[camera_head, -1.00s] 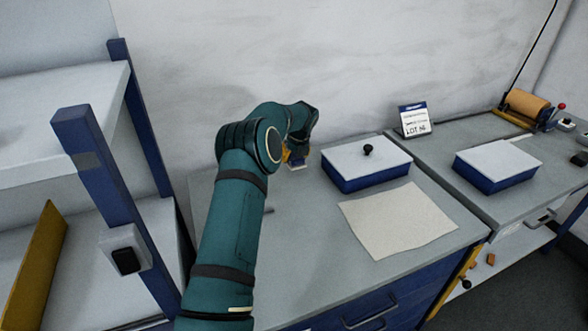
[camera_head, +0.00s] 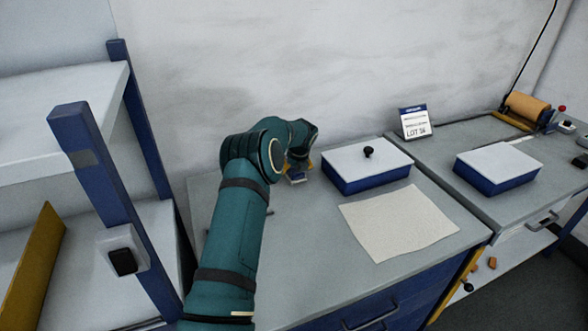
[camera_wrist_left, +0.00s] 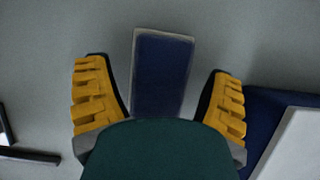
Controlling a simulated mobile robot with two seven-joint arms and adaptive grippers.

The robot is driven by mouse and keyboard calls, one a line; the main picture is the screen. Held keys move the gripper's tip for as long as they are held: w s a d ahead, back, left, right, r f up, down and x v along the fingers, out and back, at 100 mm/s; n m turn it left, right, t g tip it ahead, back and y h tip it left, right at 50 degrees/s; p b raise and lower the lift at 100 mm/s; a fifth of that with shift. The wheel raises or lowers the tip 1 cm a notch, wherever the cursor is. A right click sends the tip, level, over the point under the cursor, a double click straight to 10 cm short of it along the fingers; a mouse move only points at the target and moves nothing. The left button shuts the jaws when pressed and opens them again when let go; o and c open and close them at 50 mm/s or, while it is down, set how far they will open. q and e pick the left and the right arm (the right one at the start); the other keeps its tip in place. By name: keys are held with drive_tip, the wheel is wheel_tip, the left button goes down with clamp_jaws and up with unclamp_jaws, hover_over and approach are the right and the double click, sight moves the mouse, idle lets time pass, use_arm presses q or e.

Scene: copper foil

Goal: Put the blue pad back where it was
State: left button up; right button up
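The blue pad (camera_wrist_left: 161,72) is a dark blue rectangle with a pale grey border. It lies on the grey bench top, and its near end is hidden behind my left gripper's palm in the left wrist view. A small part of the pad (camera_head: 297,181) shows in the head view below the gripper. My left gripper (camera_wrist_left: 160,78) is open, with one yellow finger on each side of the pad and a gap to each. In the head view my left gripper (camera_head: 298,169) is low over the bench's back part, left of the lidded box. My right gripper is not in view.
A blue box with a white lid and black knob (camera_head: 367,166) stands close to the right of the gripper. A beige sheet (camera_head: 398,222) lies in front of it. A lot sign (camera_head: 415,122) stands behind. A blue shelf post (camera_head: 110,190) rises at the left.

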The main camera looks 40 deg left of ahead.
use_arm(q)
drive_tip(key=shift+r, duration=0.15)
drive_tip(key=shift+d+r, duration=0.1)
drive_tip(key=shift+r, duration=0.25)
drive_tip(key=p+v, duration=0.1)
drive_tip(key=v, duration=1)
drive_tip(key=shift+s+p, duration=0.15)
drive_tip(key=shift+p, duration=0.25)
drive_tip(key=shift+d+r, duration=0.1)
